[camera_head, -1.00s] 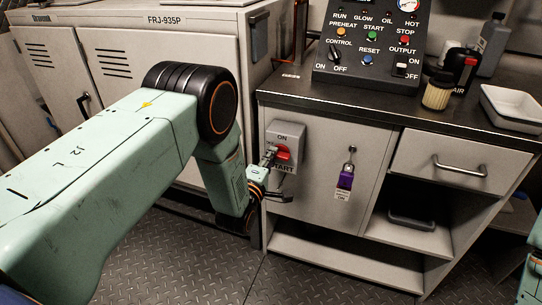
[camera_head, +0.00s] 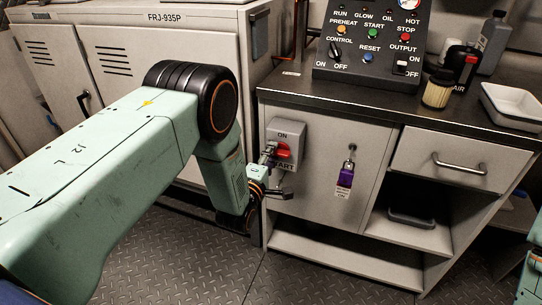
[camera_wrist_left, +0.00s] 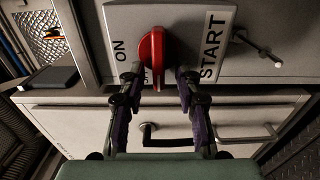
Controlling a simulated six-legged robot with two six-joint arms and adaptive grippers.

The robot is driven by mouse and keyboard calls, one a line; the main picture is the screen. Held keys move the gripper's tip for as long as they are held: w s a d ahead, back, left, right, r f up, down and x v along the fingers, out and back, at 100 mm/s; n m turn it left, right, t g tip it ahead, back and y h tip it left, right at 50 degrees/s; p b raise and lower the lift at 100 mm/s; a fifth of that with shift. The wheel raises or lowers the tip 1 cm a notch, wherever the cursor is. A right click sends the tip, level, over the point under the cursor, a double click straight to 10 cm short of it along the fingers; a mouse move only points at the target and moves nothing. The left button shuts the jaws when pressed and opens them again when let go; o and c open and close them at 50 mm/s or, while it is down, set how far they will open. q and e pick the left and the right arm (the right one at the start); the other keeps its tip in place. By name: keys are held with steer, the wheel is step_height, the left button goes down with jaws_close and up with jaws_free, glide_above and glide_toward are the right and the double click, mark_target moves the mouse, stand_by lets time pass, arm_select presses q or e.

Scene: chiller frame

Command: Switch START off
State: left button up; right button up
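The START switch is a grey box (camera_head: 297,131) on the cabinet front, with ON above and START below. Its red knob (camera_head: 285,152) is partly covered by my left gripper (camera_head: 272,156) in the head view. In the left wrist view the red knob (camera_wrist_left: 152,58) stands upright in the picture, with ON at left and START at right; smaller letters are partly hidden behind it. My left gripper (camera_wrist_left: 159,76) is open, one finger on each side of the knob's near end. The left finger is close to it; a gap shows at the right finger. My right gripper is out of view.
A control panel (camera_head: 362,72) with buttons and lamps stands on the dark counter (camera_head: 400,104). A purple padlock (camera_head: 346,177) hangs right of the switch. A drawer (camera_head: 463,164) and open shelves are farther right. Grey lockers (camera_head: 120,75) stand at left.

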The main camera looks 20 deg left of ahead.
arm_select(q)
steer(key=s, duration=1.2)
steer(key=shift+a, duration=0.2)
steer(key=s+f+m+g, duration=1)
steer(key=s+f+m, duration=0.2)
steer(key=s+f, duration=0.15)
steer(key=s+a+m+g+p, duration=0.1)
steer(key=s+m+g, duration=0.4)
steer(key=s, duration=1.6)
steer(key=g, duration=0.3)
steer(key=shift+s+a+f+y, duration=0.25)
steer(key=shift+y, duration=0.05)
